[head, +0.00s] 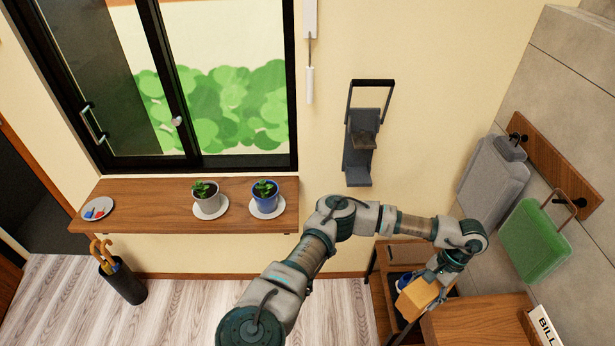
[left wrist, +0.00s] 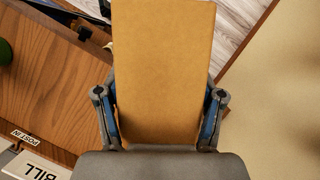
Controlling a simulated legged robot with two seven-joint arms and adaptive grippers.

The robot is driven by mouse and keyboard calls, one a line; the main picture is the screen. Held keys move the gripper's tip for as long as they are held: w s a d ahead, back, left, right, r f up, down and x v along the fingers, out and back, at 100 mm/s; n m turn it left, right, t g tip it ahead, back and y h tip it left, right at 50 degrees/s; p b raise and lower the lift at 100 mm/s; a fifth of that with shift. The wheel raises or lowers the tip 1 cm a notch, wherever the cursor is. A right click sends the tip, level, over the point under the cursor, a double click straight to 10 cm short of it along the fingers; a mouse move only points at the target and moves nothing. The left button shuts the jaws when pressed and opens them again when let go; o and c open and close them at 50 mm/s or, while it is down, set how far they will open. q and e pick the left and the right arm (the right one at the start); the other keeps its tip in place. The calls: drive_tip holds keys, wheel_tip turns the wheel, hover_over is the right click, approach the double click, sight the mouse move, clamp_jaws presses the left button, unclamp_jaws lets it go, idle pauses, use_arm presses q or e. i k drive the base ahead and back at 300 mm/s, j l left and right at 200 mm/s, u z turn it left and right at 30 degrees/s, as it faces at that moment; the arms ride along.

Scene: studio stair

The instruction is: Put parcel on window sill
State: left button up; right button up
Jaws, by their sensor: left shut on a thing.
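The parcel is a tan cardboard box (head: 416,297), held in my left gripper (head: 437,273) at the lower right of the head view. In the left wrist view the parcel (left wrist: 163,70) fills the middle, with the left gripper's two fingers (left wrist: 160,115) closed on its sides. It is above or beside the wooden cabinet; the exact gap cannot be told. The window sill (head: 150,197) is a wooden shelf under the window at the left, far from the gripper. My right gripper is not in view.
On the sill stand a white potted plant (head: 207,199), a blue potted plant (head: 265,196) and a small dish (head: 97,208). The sill is bare between dish and white pot. A wooden cabinet (head: 475,322) is below the gripper. Bags (head: 535,240) hang at right. An umbrella stand (head: 122,282) is below the sill.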

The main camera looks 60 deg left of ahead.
sight(154, 209)
drive_tip(key=u, duration=2.05)
drive_tip(key=i+j+u, duration=0.2)
drive_tip(key=i+j, duration=0.15)
drive_tip(key=i+j+u, duration=0.2)
drive_tip(key=i, duration=0.3)
drive_tip(key=i+j+u, duration=0.2)
drive_tip(key=i+j, duration=0.15)
drive_tip(key=i, duration=0.1)
